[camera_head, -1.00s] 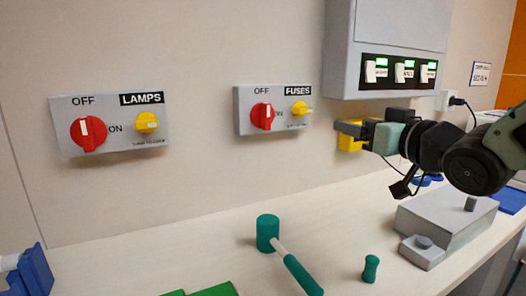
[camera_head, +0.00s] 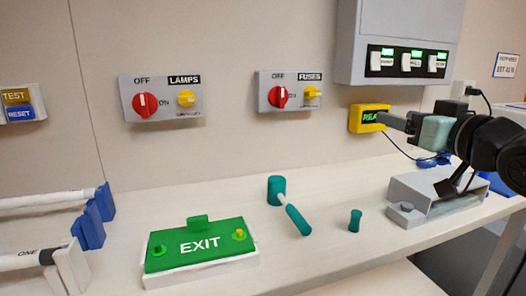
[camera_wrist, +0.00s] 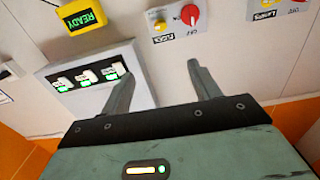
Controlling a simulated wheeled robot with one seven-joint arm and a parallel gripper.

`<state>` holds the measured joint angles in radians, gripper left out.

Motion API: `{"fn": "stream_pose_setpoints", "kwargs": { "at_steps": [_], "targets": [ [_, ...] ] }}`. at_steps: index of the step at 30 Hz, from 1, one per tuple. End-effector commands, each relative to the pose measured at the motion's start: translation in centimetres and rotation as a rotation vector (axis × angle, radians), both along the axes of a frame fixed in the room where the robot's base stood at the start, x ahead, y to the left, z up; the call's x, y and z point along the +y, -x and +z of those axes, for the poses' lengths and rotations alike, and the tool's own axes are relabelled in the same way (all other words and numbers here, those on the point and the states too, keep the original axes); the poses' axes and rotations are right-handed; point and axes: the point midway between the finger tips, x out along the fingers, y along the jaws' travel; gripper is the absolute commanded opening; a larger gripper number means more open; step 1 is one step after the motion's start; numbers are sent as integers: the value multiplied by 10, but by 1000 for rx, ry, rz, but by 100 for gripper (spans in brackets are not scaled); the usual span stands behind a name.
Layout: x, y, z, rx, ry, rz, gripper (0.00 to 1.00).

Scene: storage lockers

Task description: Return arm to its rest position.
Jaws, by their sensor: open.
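My gripper (camera_wrist: 165,85) is open and empty in the wrist view, its two fingers apart with the wall panels beyond them. In the head view my gripper (camera_head: 382,120) is at the right, above the bench and in front of the wall, its fingertips overlapping the yellow READY box (camera_head: 357,118). I cannot tell from the head view whether it touches the box. In the wrist view the READY box (camera_wrist: 80,18) is at the upper left, apart from the fingers.
The bench holds a green EXIT sign (camera_head: 170,262), a green mallet (camera_head: 277,190), a small green peg (camera_head: 355,221), a grey box (camera_head: 432,207) and white tubes (camera_head: 45,201). Lamps (camera_head: 155,82) and fuses (camera_head: 268,78) panels and a switch cabinet (camera_head: 400,20) are on the wall.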

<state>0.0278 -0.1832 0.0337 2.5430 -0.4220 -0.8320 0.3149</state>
Motion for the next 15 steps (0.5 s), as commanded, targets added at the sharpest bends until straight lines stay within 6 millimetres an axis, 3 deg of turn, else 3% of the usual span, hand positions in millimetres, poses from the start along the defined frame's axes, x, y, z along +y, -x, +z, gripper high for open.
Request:
{"fn": "stream_pose_setpoints", "kwargs": {
  "at_steps": [8,15],
  "targets": [
    [18,2,-29,124,41,1,62],
    [40,12,-68,296,104,10,62]
  ]
}}
